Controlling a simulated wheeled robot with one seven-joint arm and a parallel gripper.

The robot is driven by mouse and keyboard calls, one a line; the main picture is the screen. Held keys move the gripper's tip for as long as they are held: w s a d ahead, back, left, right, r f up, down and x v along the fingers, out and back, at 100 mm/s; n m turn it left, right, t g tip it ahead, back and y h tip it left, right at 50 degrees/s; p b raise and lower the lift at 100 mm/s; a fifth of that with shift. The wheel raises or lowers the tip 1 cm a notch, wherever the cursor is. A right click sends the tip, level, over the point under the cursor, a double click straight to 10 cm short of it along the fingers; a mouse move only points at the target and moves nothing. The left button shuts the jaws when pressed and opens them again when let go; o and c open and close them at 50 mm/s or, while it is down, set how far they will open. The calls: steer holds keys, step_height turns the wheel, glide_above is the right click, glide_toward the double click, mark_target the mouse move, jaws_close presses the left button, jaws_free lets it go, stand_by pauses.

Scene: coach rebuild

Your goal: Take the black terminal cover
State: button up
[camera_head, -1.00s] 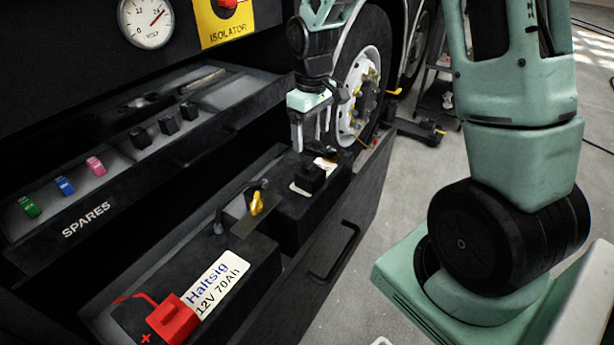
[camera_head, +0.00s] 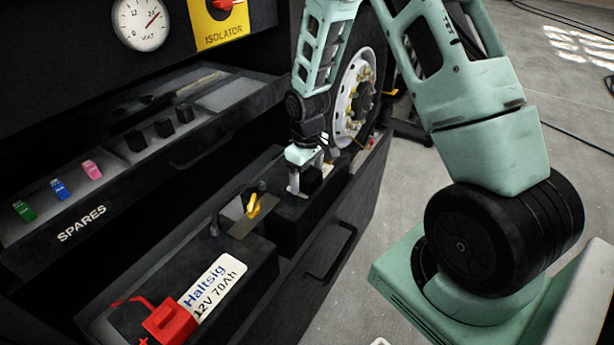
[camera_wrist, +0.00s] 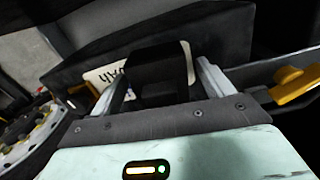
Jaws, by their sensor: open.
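The black terminal cover (camera_head: 313,178) is a small black block on the far battery (camera_head: 287,222) in the open lower drawer. My gripper (camera_head: 306,184) is low over that battery, with its jaws open at the cover. In the wrist view the cover (camera_wrist: 158,68) stands between the two pale fingers of my gripper (camera_wrist: 160,80), one on each side. Whether either finger touches it is unclear. The cover's lower part is hidden by the gripper body in the wrist view.
The near battery (camera_head: 235,285) has a red cover (camera_head: 170,324). A yellow-handled part (camera_head: 253,206) sits between the batteries. The spares drawer (camera_head: 55,215) above holds coloured fuses and black blocks (camera_head: 163,128). A wheel (camera_head: 352,100) stands behind.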

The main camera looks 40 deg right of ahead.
steer(key=c, duration=1.1)
steer(key=shift+o, duration=0.2)
